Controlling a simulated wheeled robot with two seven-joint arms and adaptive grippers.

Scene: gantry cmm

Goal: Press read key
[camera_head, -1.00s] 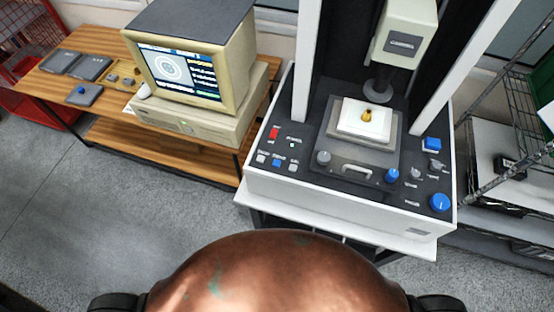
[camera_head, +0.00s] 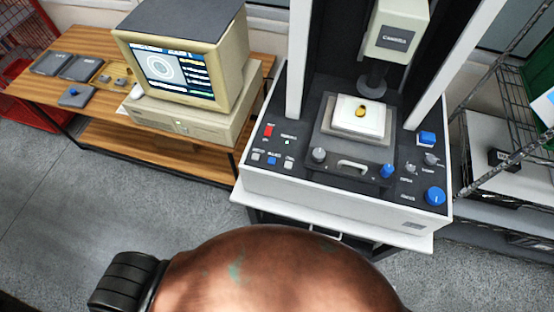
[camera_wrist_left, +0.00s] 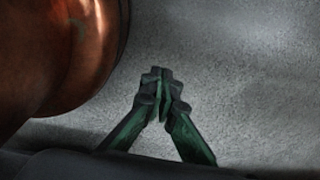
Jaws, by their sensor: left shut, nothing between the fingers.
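The measuring machine (camera_head: 340,192) stands right of centre in the head view. The left of its front panel bears a red key (camera_head: 268,131) and a row of small keys: a grey one (camera_head: 256,157), a blue one (camera_head: 273,160) and another grey one (camera_head: 289,162). Their labels are too small to read, so I cannot tell which is the read key. My left gripper (camera_wrist_left: 160,76) is shut and empty in the left wrist view, over grey floor and away from the panel. It is outside the head view. My right gripper is in neither view.
A small golden part (camera_head: 360,112) sits on the machine's white stage under the probe column. Blue knobs (camera_head: 435,196) are on the panel's right. A beige computer (camera_head: 190,60) stands on a wooden bench to the left. A wire rack (camera_head: 515,150) is at right.

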